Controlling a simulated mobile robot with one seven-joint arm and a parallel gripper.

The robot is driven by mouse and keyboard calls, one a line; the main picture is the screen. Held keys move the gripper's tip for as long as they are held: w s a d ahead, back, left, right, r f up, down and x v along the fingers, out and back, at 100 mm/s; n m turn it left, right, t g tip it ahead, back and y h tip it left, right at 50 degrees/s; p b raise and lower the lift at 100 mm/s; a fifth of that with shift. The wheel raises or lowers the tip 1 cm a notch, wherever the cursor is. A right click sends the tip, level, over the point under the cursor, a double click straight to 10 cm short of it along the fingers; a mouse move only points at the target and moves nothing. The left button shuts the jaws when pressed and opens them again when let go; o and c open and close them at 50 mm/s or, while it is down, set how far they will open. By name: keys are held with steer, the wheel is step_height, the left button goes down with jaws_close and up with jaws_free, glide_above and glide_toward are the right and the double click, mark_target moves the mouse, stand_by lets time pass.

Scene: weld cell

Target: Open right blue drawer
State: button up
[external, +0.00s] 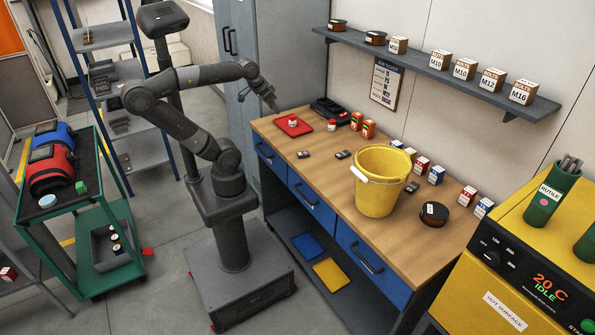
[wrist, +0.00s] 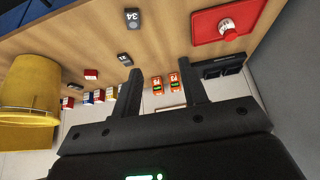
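The workbench has three blue drawers in its front, and all look shut in the external view. The right blue drawer (external: 384,284) is nearest the camera and has a dark bar handle (external: 366,258). The middle drawer (external: 318,214) and the left drawer (external: 272,166) sit farther along. My gripper (external: 271,103) is above the far left end of the bench, well away from the right drawer. In the wrist view my gripper (wrist: 160,76) has its two fingers wide apart with nothing held between them. The drawer fronts do not show clearly in the wrist view.
A yellow bucket (external: 383,185) stands on the wooden top (external: 315,178) above the right drawer. A red tray (external: 293,125) lies near my gripper. A yellow oven (external: 510,270) stands close to the bench's right end. Floor in front of the right drawer looks clear.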

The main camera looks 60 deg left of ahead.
steer(key=r, duration=1.4)
steer(key=shift+w+d+r, duration=0.1)
steer(key=shift+w+d, duration=0.15)
steer(key=shift+w, duration=0.15)
steer(key=c, duration=0.5)
steer(key=shift+o, duration=0.2)
steer(key=w+d+r+m+y, duration=0.1)
steer(key=w+d+m+y, duration=0.1)
steer(key=w+d+m, duration=0.5)
steer(key=w+d+r+m+y, duration=0.15)
steer(key=w+d, duration=0.45)
steer(key=d, duration=0.6)
steer(key=s+d+m+t, duration=0.2)
steer(key=d+m+t, duration=0.15)
steer(key=d, duration=1.35)
steer(key=s+d+f+m+t+h, duration=0.2)
steer(key=s+d+m+t, duration=0.1)
steer(key=s+d, duration=0.95)
steer(key=s+d+f+m+t+h, duration=0.2)
steer(key=s+d+m+t, duration=0.15)
steer(key=s+d, duration=0.9)
glide_toward(363, 261)
steer(key=shift+n+y, duration=0.25)
steer(key=x, duration=1)
steer(key=shift+w+d+f, duration=0.1)
steer(key=shift+w+f, duration=0.05)
steer(key=shift+w, duration=0.15)
